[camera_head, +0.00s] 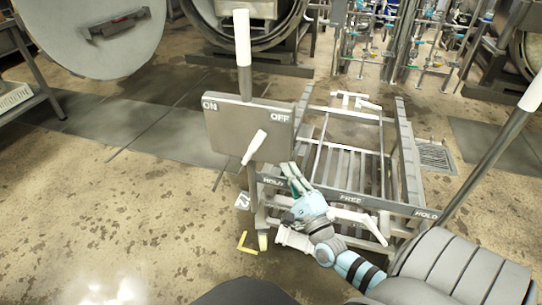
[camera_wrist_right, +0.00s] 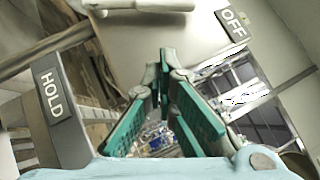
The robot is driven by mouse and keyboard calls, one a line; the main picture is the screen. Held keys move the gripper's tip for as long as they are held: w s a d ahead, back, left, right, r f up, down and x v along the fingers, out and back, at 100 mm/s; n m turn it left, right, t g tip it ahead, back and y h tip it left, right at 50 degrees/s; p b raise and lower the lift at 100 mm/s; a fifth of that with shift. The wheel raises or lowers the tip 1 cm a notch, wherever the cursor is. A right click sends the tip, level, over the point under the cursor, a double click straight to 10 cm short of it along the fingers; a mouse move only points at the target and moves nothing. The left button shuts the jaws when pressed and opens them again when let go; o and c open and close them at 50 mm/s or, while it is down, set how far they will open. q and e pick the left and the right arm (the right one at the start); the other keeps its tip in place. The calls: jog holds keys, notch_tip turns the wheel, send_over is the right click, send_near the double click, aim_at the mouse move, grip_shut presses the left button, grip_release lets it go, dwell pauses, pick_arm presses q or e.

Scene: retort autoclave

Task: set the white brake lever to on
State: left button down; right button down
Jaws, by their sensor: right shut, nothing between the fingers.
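The white brake lever (camera_head: 255,147) is a short white handle on the front of a grey plate (camera_head: 225,125). The plate is marked ON at its left and OFF at its right. The lever slants, its upper end toward the right and its lower end toward the lower left. My right gripper (camera_head: 293,178) is just below the plate's lower right corner, apart from the lever. Its teal fingers (camera_wrist_right: 163,75) are shut and empty. In the right wrist view the OFF label (camera_wrist_right: 235,25) shows at upper right. My left gripper is out of view.
A white-topped post (camera_head: 243,40) rises behind the plate. A metal cart frame (camera_head: 405,160) stands at right, with a HOLD–FREE–HOLD bar (camera_head: 350,197) and a white handle (camera_head: 360,219) near my right gripper. The HOLD label also shows in the wrist view (camera_wrist_right: 53,95). Floor at left is clear.

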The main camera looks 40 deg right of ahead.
aim_at(253, 148)
jog(key=w+a+r, duration=0.1)
jog(key=w+r, duration=0.1)
jog(key=w, duration=0.4)
jog(key=shift+a+r, duration=0.2)
jog(key=shift+r, duration=0.15)
